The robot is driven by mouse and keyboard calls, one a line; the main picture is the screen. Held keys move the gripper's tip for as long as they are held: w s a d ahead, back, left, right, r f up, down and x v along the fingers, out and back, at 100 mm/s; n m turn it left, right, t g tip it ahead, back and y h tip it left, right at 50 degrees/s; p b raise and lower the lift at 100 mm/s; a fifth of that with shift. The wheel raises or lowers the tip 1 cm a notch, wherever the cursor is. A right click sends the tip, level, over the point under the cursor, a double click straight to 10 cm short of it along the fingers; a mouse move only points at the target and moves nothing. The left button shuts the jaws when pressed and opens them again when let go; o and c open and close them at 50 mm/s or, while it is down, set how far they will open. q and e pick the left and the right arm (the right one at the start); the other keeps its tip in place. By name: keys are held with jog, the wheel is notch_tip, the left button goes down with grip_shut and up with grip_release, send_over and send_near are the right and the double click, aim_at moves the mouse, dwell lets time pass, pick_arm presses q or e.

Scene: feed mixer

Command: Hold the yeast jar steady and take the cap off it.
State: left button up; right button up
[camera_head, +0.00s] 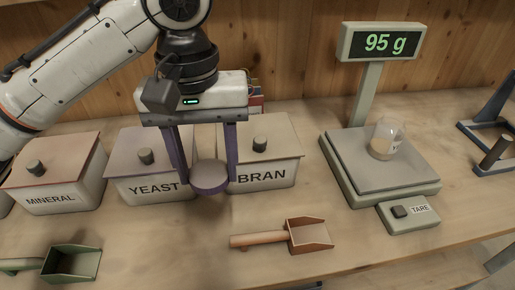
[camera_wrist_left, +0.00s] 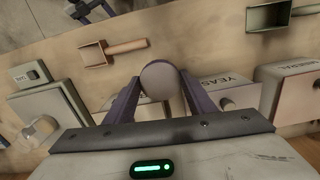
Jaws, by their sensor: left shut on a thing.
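My left gripper (camera_head: 205,185) points down in front of the bins, its two fingers shut on a short, round purple piece (camera_head: 209,180). The piece looks like a cap or small squat jar; I cannot tell which, and no separate jar shows below it. The left wrist view shows its pale round face (camera_wrist_left: 161,80) between the fingers (camera_wrist_left: 160,85). The box labelled YEAST (camera_head: 150,190) stands behind and left of the gripper, its knobbed lid (camera_head: 128,148) on.
Boxes labelled MINERAL (camera_head: 60,198) and BRAN (camera_head: 268,177) flank the YEAST box. A scale (camera_head: 352,182) reading 95 g carries a clear beaker (camera_head: 389,136). An orange scoop (camera_head: 310,235) and a green scoop (camera_head: 72,263) lie in front. A dark stand (camera_head: 488,135) is at right.

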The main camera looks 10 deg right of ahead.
aim_at(218, 211)
pick_arm(q)
jog(key=shift+w+f, duration=0.2)
jog(key=shift+f, duration=0.45)
jog(key=shift+w+f, duration=0.2)
jog(key=shift+f, duration=0.4)
jog(key=f, duration=0.2)
jog(key=f+b, duration=0.1)
jog(key=f, duration=0.3)
jog(key=shift+s+f+b, duration=0.25)
jog(key=shift+s+b, duration=0.1)
notch_tip(218, 211, down, 5)
jog(key=shift+w+r, duration=0.1)
jog(key=shift+r, duration=0.05)
jog(key=shift+w, duration=0.6)
jog(key=w, duration=0.2)
jog(key=shift+w, duration=0.3)
jog(key=shift+w+a+f, duration=0.1)
jog(key=shift+w+f, duration=0.05)
jog(key=shift+f, duration=0.45)
pick_arm(e)
jog(key=shift+a+f, duration=0.3)
jog(key=shift+f, duration=0.5)
jog(key=shift+s, duration=0.1)
